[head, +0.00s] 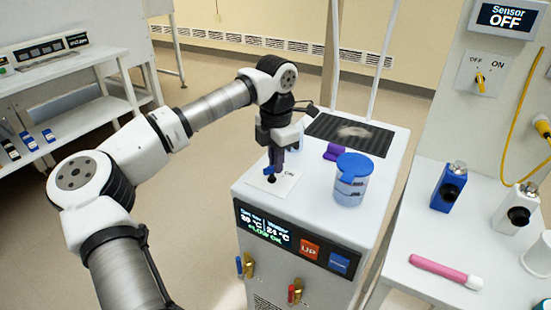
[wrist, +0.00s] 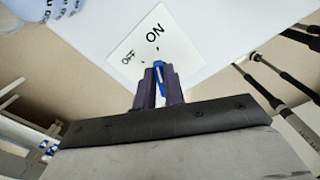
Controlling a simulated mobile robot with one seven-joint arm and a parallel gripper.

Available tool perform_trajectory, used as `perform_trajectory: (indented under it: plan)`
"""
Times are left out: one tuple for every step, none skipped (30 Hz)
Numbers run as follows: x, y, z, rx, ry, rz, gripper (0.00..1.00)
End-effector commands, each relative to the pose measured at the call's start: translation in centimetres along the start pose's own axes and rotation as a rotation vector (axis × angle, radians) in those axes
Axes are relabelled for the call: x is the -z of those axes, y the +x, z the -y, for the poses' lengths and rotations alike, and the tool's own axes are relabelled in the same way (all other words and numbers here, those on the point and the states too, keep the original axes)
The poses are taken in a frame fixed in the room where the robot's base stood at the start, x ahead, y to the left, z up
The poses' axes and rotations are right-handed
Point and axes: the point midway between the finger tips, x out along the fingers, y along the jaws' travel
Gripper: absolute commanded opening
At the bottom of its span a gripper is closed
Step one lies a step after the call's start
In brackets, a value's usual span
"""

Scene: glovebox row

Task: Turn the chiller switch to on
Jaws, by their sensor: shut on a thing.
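The chiller switch is a small blue lever on a white plate (head: 287,184) on top of the white chiller (head: 310,212). In the wrist view the plate (wrist: 135,45) carries the words OFF and ON. My gripper (head: 272,168) points down at the plate and is shut on the blue lever (wrist: 159,72), which shows between the dark fingers. The lever's visible end points roughly towards the ON mark. Its base is hidden by the fingers.
A blue-lidded container (head: 351,180) stands right of the switch, with a purple item (head: 338,152) and a dark grille (head: 350,133) behind. The bench at right holds a blue device (head: 449,187) and a pink tube (head: 445,271). A sensor switch (head: 480,77) is on the wall.

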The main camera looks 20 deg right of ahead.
Motion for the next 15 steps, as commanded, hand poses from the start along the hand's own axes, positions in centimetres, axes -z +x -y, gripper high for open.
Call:
perform_trajectory:
  plan:
    - [-0.04,-0.07,0.04,-0.001,0.015,0.001,0.00]
    - [-0.04,-0.06,0.05,-0.001,0.023,0.002,0.00]
    - [-0.04,-0.06,0.06,-0.001,0.033,0.002,0.00]
    - [-0.05,-0.06,0.06,0.000,0.039,0.002,0.00]
    - [-0.05,-0.06,0.07,-0.001,0.044,0.002,0.00]
    - [-0.05,-0.06,0.08,-0.001,0.049,0.002,0.00]
    - [-0.05,-0.05,0.08,-0.001,0.052,0.002,0.00]
    - [-0.05,-0.05,0.08,-0.001,0.055,0.002,0.00]
    - [-0.06,-0.05,0.08,-0.001,0.057,0.002,0.00]
    - [-0.06,-0.05,0.09,-0.001,0.058,0.002,0.00]
    - [-0.06,-0.05,0.09,-0.001,0.059,0.002,0.00]
    - [-0.06,-0.05,0.09,-0.001,0.059,0.002,0.00]
    - [-0.06,-0.05,0.09,-0.001,0.059,0.002,0.00]
    - [-0.06,-0.05,0.09,-0.001,0.059,0.002,0.00]
    - [-0.06,-0.05,0.09,-0.001,0.059,0.002,0.00]
